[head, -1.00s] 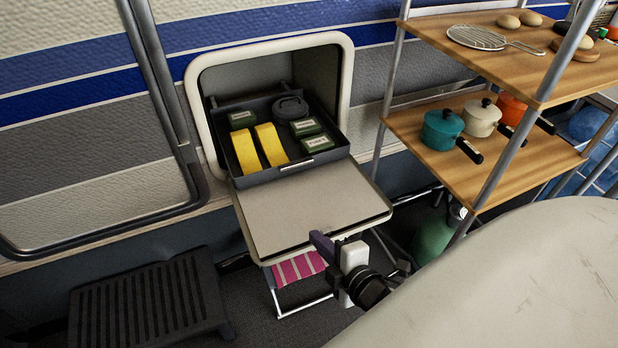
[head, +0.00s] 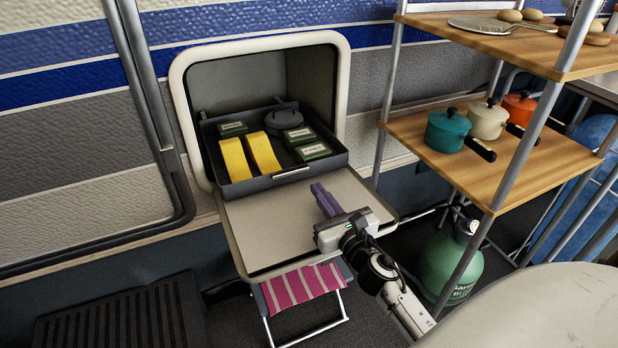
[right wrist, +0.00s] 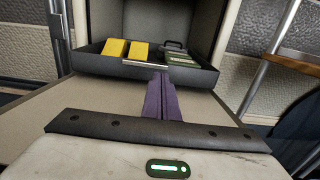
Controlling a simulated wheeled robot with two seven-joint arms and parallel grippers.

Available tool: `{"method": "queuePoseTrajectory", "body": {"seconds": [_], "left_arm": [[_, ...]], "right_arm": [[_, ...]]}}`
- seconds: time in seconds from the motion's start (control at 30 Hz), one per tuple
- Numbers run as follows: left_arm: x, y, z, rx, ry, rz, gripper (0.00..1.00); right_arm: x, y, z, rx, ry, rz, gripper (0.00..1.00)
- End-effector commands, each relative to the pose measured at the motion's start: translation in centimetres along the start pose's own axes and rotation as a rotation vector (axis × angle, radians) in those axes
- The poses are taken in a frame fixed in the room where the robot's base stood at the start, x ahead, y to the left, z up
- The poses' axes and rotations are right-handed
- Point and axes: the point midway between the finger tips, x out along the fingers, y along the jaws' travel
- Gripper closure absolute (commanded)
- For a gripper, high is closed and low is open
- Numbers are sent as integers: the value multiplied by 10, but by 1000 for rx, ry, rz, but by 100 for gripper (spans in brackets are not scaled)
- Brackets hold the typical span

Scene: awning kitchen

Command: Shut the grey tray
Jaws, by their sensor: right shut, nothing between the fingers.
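The grey tray (head: 229,188) is a dark grey drawer pulled out of a cream-framed opening in the caravan wall. It holds two yellow items, several dark green boxes and a round dark grey item. Its light front handle (head: 292,173) faces me. My right gripper (head: 322,192) is shut and empty, above the lowered flap in front of the tray and apart from it. In the right wrist view, its purple fingers (right wrist: 160,97) point at the tray's front wall (right wrist: 88,64), near the handle. My left gripper is not in view.
The lowered beige flap (head: 260,225) lies below the tray. A wooden shelf rack (head: 430,143) with pots stands at right, a green gas bottle (head: 447,262) below it. A pink striped folding stool (head: 303,285) is under the flap. A pale round table (head: 550,310) is at lower right.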

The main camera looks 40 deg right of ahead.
Motion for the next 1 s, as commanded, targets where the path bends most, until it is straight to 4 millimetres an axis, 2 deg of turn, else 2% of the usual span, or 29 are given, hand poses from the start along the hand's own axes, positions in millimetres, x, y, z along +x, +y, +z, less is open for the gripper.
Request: {"method": "queuePoseTrajectory", "body": {"seconds": [0.1,0.33,0.5,0.83,1.0], "left_arm": [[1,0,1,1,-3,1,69],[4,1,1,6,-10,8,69],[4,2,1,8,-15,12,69],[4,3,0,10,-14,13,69],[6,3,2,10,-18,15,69]], "right_arm": [[26,0,1,0,-2,0,100],[57,0,0,1,-1,-1,100],[65,0,0,2,0,-1,100],[65,0,0,2,0,-1,100],[70,-10,-1,1,0,-14,100]]}}
